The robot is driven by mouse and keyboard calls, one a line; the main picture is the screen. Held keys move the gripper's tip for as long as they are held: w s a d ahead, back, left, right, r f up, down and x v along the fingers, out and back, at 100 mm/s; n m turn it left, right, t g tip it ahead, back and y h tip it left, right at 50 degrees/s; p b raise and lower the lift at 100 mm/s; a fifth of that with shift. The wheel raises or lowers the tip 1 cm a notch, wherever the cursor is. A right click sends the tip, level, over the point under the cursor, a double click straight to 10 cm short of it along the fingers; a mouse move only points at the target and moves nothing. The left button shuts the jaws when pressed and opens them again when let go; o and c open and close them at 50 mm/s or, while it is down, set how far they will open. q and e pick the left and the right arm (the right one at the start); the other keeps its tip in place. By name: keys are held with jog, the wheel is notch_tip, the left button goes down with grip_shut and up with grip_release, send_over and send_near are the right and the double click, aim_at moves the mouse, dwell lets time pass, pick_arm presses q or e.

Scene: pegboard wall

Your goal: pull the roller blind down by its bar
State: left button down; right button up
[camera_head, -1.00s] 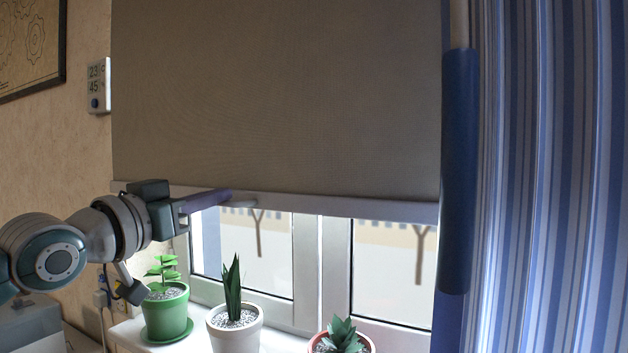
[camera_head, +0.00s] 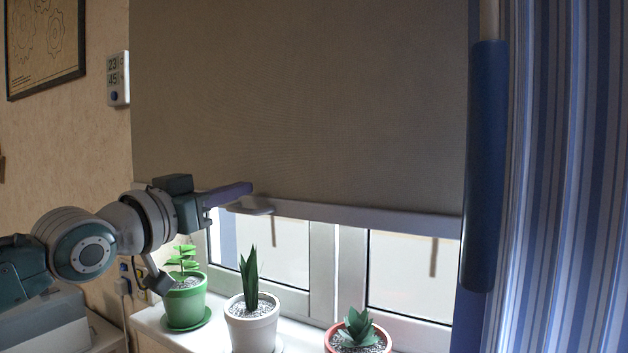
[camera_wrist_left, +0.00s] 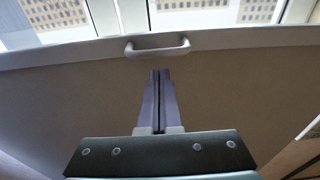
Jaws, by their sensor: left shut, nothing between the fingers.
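The roller blind (camera_head: 300,100) is a brown-grey sheet hanging over the upper part of the window. Its pale bottom bar (camera_head: 370,215) runs across just above the window's lower panes. A small pale handle (camera_head: 252,208) is on the bar, and it also shows in the left wrist view (camera_wrist_left: 157,46). My left gripper (camera_head: 245,189) is shut and empty. Its purple fingers are in front of the blind, just above the handle in the head view. In the wrist view the fingertips (camera_wrist_left: 160,72) point at the handle, with a gap between them in the picture. My right gripper is not in view.
A green pot (camera_head: 186,302), a white pot (camera_head: 252,325) and a reddish pot (camera_head: 357,343) with plants stand on the sill below the bar. A blue striped curtain (camera_head: 570,180) hangs at the right. A wall thermometer display (camera_head: 118,78) is at the left.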

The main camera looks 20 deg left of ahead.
pick_arm(q)
notch_tip(320, 180, up, 2)
jog(key=shift+r+p, duration=0.1)
jog(key=shift+p, duration=0.25)
jog(key=s+f+b, duration=0.1)
jog(key=s+f, duration=0.1)
jog(key=s, duration=0.6)
jog(key=s+d+f+g+p, duration=0.1)
jog(key=s+d+f+g, duration=0.3)
jog(key=f, duration=0.3)
jog(key=s+d+f+g, duration=0.3)
jog(key=s+f, duration=0.2)
jog(key=f, duration=0.2)
jog(key=s+d+f+m+g+y+p, duration=0.1)
jog(key=s+d+f+g, duration=0.25)
jog(key=s, duration=0.45)
jog(key=s+d+f+g+p, duration=0.1)
jog(key=s+d+f+g, duration=0.15)
jog(key=s+g, duration=0.4)
notch_tip(320, 180, up, 38)
jog(key=s+t+p, duration=0.1)
jog(key=p, duration=3.6)
jog(key=shift+s+d+r, duration=0.15)
jog(key=shift+s+d, duration=0.1)
jog(key=shift+s, duration=0.1)
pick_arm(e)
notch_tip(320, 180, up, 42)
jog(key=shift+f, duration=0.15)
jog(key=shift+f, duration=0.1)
